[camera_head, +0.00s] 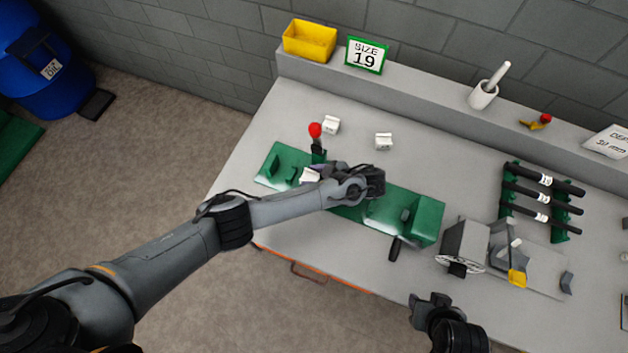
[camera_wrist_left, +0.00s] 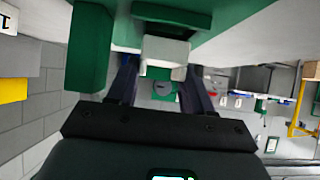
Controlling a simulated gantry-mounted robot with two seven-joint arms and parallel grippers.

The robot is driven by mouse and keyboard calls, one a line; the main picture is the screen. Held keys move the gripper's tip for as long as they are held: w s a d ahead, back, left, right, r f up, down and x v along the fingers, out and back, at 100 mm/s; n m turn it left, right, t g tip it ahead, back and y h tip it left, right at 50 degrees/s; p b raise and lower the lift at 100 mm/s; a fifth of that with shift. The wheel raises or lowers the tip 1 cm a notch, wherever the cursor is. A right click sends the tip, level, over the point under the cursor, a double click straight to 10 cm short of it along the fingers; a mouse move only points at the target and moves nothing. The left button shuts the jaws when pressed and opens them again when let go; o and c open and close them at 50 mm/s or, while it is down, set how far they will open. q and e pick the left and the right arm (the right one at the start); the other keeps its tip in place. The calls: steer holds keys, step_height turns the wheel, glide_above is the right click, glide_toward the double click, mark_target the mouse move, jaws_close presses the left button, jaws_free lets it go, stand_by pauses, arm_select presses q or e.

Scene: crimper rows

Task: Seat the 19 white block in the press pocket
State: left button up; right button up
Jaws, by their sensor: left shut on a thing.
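The green press (camera_head: 425,212) lies on the grey bench, with a red-knobbed lever (camera_head: 315,130) at its back left. My left gripper (camera_head: 322,173) is over the left part of the press, shut on a white block (camera_head: 310,175). The left wrist view shows the white block (camera_wrist_left: 165,50) between the fingertips, close to green press parts (camera_wrist_left: 90,45). Whether it touches the pocket is hidden, and I cannot read a number on it. Two other white blocks (camera_head: 331,125) (camera_head: 383,141) stand behind the press. My right gripper (camera_head: 430,299) is at the bench's front edge; its jaw opening is unclear.
A sign reading SIZE 19 (camera_head: 366,55) and a yellow bin (camera_head: 309,41) stand on the back ledge, with a white cup (camera_head: 483,95). A grey device (camera_head: 465,247) and a rack of black rods (camera_head: 543,200) are to the right. The back-left bench is mostly clear.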

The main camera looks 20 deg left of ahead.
arm_select(q)
steer(key=shift+f, duration=0.95)
arm_select(e)
steer(key=shift+f, duration=0.5)
arm_select(q)
steer(key=shift+f, duration=0.15)
arm_select(e)
steer(key=shift+f, duration=0.1)
arm_select(q)
steer(key=o, duration=1.1)
steer(key=shift+c, duration=0.2)
arm_select(e)
steer(key=shift+d, duration=0.1)
